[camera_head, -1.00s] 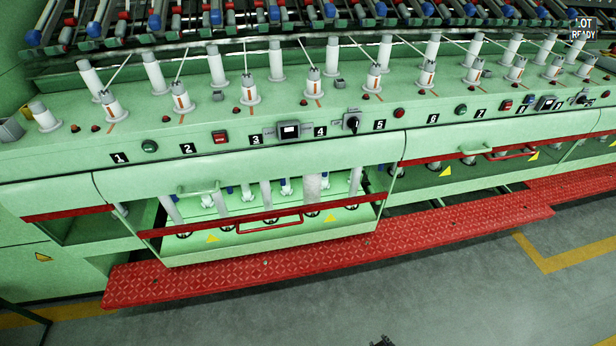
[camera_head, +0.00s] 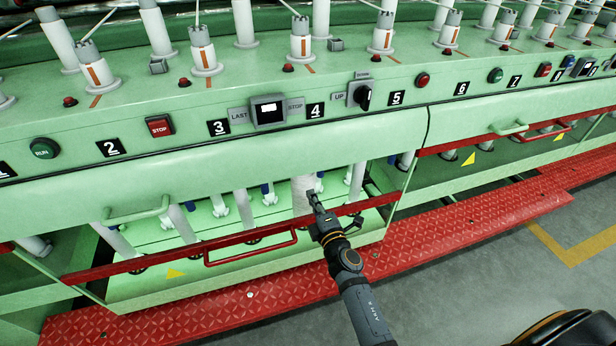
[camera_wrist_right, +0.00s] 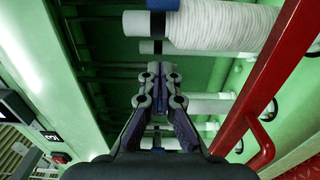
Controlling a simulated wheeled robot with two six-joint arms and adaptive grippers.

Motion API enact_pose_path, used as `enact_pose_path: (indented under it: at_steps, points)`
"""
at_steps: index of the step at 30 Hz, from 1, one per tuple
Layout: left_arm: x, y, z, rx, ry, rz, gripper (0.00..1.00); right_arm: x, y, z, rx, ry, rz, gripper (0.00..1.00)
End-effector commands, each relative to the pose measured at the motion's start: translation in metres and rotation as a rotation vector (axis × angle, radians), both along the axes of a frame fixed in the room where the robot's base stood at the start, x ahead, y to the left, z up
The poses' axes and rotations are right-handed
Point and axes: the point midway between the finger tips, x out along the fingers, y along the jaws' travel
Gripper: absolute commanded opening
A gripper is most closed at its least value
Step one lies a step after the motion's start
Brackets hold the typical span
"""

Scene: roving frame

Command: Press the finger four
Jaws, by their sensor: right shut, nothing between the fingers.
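The black number 4 label (camera_head: 315,110) is on the green front panel, below a white flyer top (camera_head: 301,40). Below the panel, a thick white roving bobbin (camera_head: 302,190) stands among thinner bare tubes; it also shows at the top of the wrist view (camera_wrist_right: 225,27). My right gripper (camera_head: 315,198) is shut and empty, just in front of this bobbin in the head view. In the wrist view its closed fingertips (camera_wrist_right: 156,72) point in among the tubes, beside the roving. I cannot tell whether they touch anything. No finger marked four can be made out. My left gripper is not in view.
A red bar (camera_head: 170,258) with a red handle (camera_head: 250,247) crosses the open bay near my right arm. A green panel handle (camera_head: 137,211) is left. A red tread step (camera_head: 450,240) runs below.

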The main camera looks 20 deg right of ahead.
Motion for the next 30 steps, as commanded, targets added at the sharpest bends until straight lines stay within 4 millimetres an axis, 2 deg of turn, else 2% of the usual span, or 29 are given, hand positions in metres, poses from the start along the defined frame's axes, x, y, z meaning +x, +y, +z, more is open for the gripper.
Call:
enact_pose_path:
  at_steps: [6, 10, 16, 23, 25, 30]
  points:
    - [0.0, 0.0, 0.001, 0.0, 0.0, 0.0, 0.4, 0.001, 0.0, 0.0, 0.003, 0.002, 0.0, 0.0]
    - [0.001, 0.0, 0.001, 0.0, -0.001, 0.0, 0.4, 0.014, 0.001, 0.0, 0.003, 0.0, 0.0, 0.0]
    - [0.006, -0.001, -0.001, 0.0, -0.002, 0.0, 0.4, 0.055, 0.003, 0.0, 0.004, 0.0, 0.0, 0.0]
    - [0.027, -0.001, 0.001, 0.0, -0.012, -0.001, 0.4, 0.104, 0.006, -0.002, 0.005, 0.001, 0.0, 0.0]
    - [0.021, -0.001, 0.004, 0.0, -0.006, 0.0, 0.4, 0.096, -0.009, -0.001, 0.0, 0.005, -0.002, 0.0]
    - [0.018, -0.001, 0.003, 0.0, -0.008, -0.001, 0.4, 0.091, -0.027, -0.001, 0.002, 0.003, -0.001, 0.0]
